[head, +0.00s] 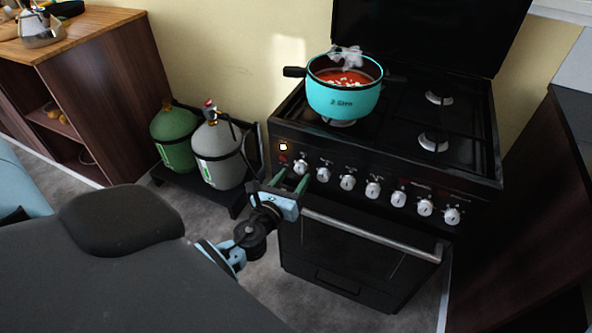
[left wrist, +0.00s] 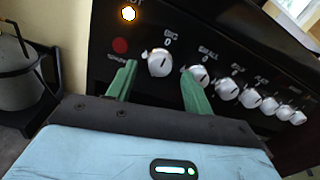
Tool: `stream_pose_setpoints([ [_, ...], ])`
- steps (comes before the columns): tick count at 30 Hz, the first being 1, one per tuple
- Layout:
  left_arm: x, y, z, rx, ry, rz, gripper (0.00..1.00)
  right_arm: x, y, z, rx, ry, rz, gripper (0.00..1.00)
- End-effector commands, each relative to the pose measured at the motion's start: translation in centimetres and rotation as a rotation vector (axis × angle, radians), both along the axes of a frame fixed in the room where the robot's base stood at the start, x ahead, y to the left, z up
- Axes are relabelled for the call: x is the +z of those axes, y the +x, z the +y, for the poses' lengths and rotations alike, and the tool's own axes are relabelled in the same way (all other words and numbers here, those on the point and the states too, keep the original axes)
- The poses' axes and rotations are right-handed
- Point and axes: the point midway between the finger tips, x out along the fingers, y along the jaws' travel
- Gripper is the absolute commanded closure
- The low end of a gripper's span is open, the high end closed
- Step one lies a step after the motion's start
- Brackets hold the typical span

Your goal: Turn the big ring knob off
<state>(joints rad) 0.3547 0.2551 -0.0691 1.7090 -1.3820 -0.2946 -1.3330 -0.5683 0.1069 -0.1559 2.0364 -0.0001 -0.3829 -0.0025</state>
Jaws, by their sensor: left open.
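The white knob labelled BIG (left wrist: 160,63) is at the left end of the stove's knob row in the left wrist view; it also shows in the head view (head: 300,166). The knob labelled SMALL (left wrist: 198,76) is just right of it. My left gripper (head: 290,181) is open in front of the left end of the panel. In the wrist view its green fingers stand either side of the BIG knob, the right one overlapping the SMALL knob's edge. I cannot tell whether they touch. A turquoise pot (head: 343,99) of red food steams on the left of the hob.
An orange light (head: 283,147) is lit on the panel, with a red button (left wrist: 120,46) below it. Several more knobs continue right. The oven handle (head: 370,236) juts out below. Green (head: 174,138) and grey (head: 218,154) gas cylinders stand left of the stove.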

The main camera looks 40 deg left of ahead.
Motion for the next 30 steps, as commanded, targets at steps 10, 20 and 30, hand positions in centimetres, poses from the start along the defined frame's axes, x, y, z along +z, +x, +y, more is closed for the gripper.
stream_pose_setpoints([
  [10,0.0,-4.7,-0.9,0.001,0.002,0.001,0.49,-0.5,-0.5,0.0,0.000,0.000,0.012,0.64],
  [20,0.1,-5.2,-1.0,0.001,0.001,-0.002,0.49,-0.5,-0.5,0.0,0.001,-0.001,0.011,0.64],
  [30,0.1,-5.2,-1.0,0.001,0.000,-0.001,0.49,-0.4,-0.4,0.0,0.001,-0.001,0.009,0.64],
])
